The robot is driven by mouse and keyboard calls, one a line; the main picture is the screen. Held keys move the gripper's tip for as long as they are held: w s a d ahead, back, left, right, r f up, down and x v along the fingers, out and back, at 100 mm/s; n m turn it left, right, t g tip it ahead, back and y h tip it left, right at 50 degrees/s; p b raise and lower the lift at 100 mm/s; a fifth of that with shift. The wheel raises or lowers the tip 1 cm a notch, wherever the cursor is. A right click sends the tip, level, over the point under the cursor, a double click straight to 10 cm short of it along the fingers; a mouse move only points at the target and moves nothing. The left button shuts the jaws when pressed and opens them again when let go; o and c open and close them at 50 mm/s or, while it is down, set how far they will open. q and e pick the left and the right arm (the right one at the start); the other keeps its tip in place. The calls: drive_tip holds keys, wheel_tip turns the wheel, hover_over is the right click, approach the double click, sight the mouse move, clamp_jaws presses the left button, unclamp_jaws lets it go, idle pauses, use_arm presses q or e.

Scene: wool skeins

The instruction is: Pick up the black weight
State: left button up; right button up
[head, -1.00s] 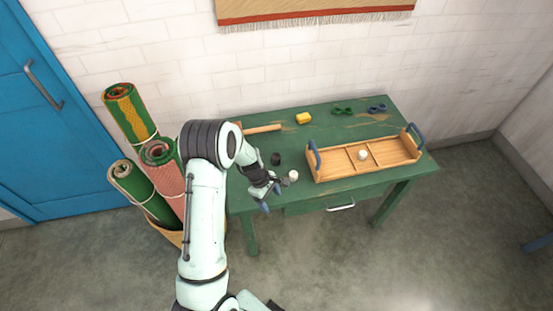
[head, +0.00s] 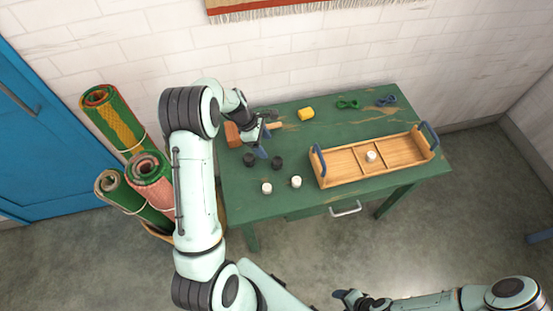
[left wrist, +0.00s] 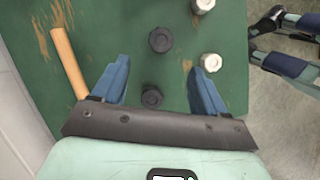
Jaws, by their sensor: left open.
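Two black weights stand on the green table's left part, one at left (head: 249,159) and one at right (head: 276,162). My left gripper (head: 267,140) is open and empty, just behind them in the head view. In the left wrist view one black weight (left wrist: 152,97) shows between the finger bases and the other (left wrist: 160,40) shows beyond the fingertips. Neither is held. My right gripper (head: 350,298) is at the bottom of the head view, off the table; its jaw state is unclear.
White weights stand in front of the black ones, at left (head: 266,188) and right (head: 296,181). A wooden tray (head: 340,165) with a white weight (head: 371,156) is at right. A wooden handle (left wrist: 68,62) lies beside my left gripper.

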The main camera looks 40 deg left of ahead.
sight(277, 160)
use_arm(q)
drive_tip(key=x, duration=0.6)
drive_tip(key=shift+s, duration=0.1)
drive_tip(key=x, duration=0.5)
drive_tip(key=shift+w+d+f, duration=0.2)
drive_tip(key=shift+d+f, duration=0.05)
drive_tip(key=shift+f, duration=0.05)
clamp_jaws()
